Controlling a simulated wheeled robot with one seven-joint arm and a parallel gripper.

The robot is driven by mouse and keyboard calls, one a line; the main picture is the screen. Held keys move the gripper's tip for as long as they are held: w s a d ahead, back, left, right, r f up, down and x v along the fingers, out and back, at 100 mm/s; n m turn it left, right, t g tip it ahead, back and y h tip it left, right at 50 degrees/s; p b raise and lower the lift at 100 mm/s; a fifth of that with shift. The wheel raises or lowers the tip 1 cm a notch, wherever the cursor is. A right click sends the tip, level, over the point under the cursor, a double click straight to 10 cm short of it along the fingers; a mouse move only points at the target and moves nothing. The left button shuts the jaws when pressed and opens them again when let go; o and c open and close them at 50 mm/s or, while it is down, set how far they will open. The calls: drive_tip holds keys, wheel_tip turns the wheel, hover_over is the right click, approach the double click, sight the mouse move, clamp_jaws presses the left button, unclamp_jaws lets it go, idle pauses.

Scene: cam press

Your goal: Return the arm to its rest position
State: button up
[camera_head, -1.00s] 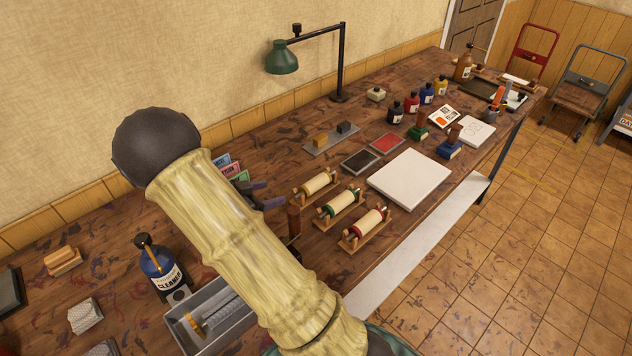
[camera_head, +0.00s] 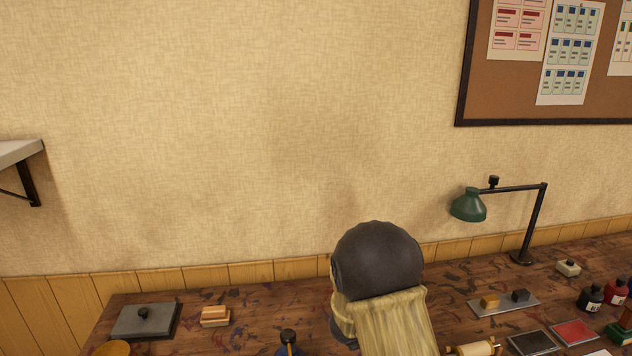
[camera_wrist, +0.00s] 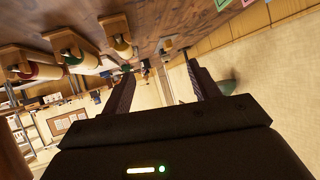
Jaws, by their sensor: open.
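My gripper (camera_wrist: 160,68) shows in the wrist view with its two dark fingers apart and nothing between them. Beyond the fingers the view is tilted, with the wooden table top (camera_wrist: 150,22) along the upper part and the wall to the right. In the head view my own arm, with a dark round joint and a pale yellow sleeve, rises at the bottom centre in front of the table. My gripper itself is hidden or out of frame there.
A green lamp (camera_head: 468,205) stands on the table at right. A grey slab (camera_head: 146,321) and a wooden block (camera_head: 215,317) lie at left. A wall shelf (camera_head: 20,152) juts in at far left. In the wrist view several rollers (camera_wrist: 70,48) on wooden stands are close at upper left.

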drive_tip(key=s+a+r+n+t+y, duration=0.2)
drive_tip(key=s+a+r+n+y, duration=0.2)
drive_tip(key=a+n+y, duration=0.45)
drive_tip(key=s+n+g+y, duration=0.2)
drive_tip(key=s+n+g, duration=0.2)
drive_tip(key=s, duration=1.2)
drive_tip(key=shift+s+d+n+g+p, duration=0.15)
drive_tip(key=shift+s+n+g+p, duration=0.2)
drive_tip(key=shift+n, duration=0.3)
